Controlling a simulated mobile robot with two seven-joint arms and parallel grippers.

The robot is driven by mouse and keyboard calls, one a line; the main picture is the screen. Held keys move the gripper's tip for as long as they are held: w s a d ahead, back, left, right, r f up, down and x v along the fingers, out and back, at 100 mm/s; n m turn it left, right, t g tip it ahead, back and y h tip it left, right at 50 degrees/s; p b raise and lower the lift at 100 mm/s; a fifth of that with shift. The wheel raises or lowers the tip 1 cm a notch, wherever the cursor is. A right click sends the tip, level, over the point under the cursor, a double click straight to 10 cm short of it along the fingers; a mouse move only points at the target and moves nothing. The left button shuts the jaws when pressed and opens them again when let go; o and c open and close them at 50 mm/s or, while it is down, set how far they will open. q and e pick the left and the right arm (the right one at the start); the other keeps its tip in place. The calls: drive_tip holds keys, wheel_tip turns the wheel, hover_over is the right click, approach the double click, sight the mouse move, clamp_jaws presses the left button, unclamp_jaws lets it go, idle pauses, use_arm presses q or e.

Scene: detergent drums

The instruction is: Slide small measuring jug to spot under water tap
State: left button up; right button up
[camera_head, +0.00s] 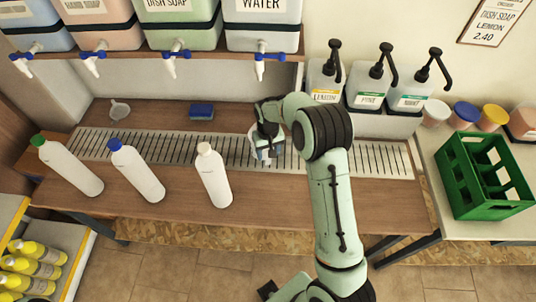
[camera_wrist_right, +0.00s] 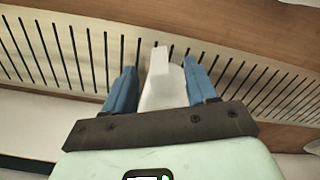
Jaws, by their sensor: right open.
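The small measuring jug, whitish and pale, shows between the blue fingers in the right wrist view (camera_wrist_right: 161,88). It stands on the slatted drip grate (camera_head: 215,147). In the head view my right gripper (camera_head: 267,153) mostly hides it. My right gripper is open, with one finger on each side of the jug; I cannot tell whether either finger touches it. The water tap (camera_head: 261,65), with a blue lever, hangs under the drum marked WATER (camera_head: 263,28), behind and above the gripper. My left gripper is not in view.
A white bottle (camera_head: 213,175) stands left of the gripper, with blue-capped (camera_head: 137,172) and green-capped (camera_head: 70,167) bottles farther left. Pump bottles (camera_head: 371,88) and a green crate (camera_head: 484,175) are right.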

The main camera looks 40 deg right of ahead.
wheel_tip(320, 180, up, 11)
drive_tip(key=shift+f, duration=0.15)
idle(0.7)
